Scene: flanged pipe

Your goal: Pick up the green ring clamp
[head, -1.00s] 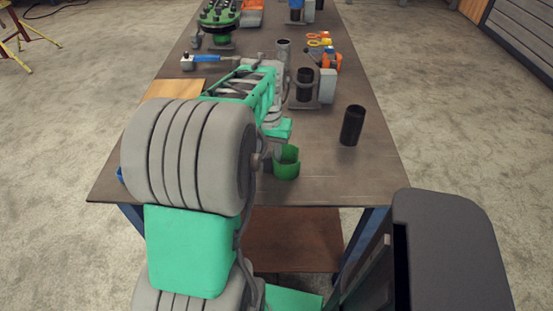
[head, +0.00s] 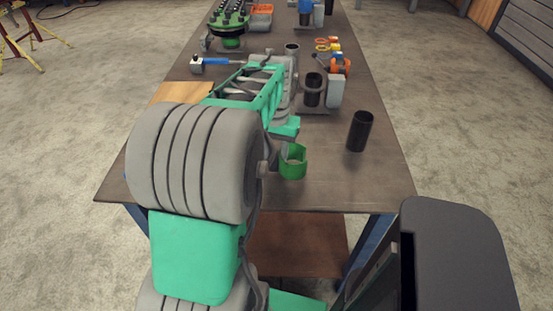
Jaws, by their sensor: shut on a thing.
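The green ring clamp (head: 293,162) is an open-topped green band near the front of the workbench, just right of my arm's big grey joint. My gripper (head: 281,150) is at the clamp's left side, below the teal wrist part, and is shut on it. My arm hides most of the fingers and the clamp's left edge. The clamp appears to be slightly above the bench top, though the gap is hard to judge.
A black cylinder (head: 360,131) stands to the right on the workbench (head: 340,185). Behind are a grey fixture holding a dark cylinder (head: 313,90), a blue-handled tool (head: 214,62) and a green flange with bolts (head: 230,28). The front right of the bench is clear.

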